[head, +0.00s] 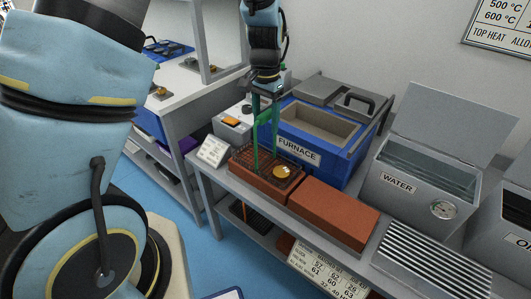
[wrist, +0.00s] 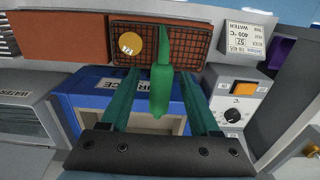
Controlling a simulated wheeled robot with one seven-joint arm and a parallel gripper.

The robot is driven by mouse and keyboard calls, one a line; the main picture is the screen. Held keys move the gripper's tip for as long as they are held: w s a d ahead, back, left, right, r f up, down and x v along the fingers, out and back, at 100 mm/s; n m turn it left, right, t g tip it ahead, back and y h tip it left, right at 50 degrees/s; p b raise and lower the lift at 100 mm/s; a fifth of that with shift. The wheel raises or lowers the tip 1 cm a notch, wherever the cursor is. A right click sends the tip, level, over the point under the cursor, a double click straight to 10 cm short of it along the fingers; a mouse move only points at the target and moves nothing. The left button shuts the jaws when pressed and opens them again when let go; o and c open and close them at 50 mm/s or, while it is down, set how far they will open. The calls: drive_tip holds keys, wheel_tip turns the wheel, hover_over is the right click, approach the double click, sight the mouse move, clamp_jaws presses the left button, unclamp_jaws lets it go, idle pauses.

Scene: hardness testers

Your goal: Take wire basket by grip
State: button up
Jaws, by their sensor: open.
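The wire basket (head: 243,158) is a dark mesh tray on a reddish brick at the left end of the bench, in front of the furnace. It also shows at the top of the wrist view (wrist: 190,45), with a gold disc (head: 283,172) in it. Its bright green grip (head: 264,117) stands above the basket and shows between my fingers in the wrist view (wrist: 161,85). My gripper (wrist: 160,73) is open, pointing down, one dark green finger on each side of the grip. I see a gap on both sides, with no clear contact.
The blue furnace (head: 344,170), open on top, stands close behind the basket. A control box (head: 232,127) and a small sign (head: 213,151) are at its left. A bare brick (head: 335,211), a water tank (head: 410,188) and a slotted rack (head: 430,262) lie to the right.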

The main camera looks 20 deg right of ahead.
drive_tip(key=shift+f, duration=0.7)
drive_tip(key=shift+c, duration=0.4)
clamp_jaws()
idle(0.5)
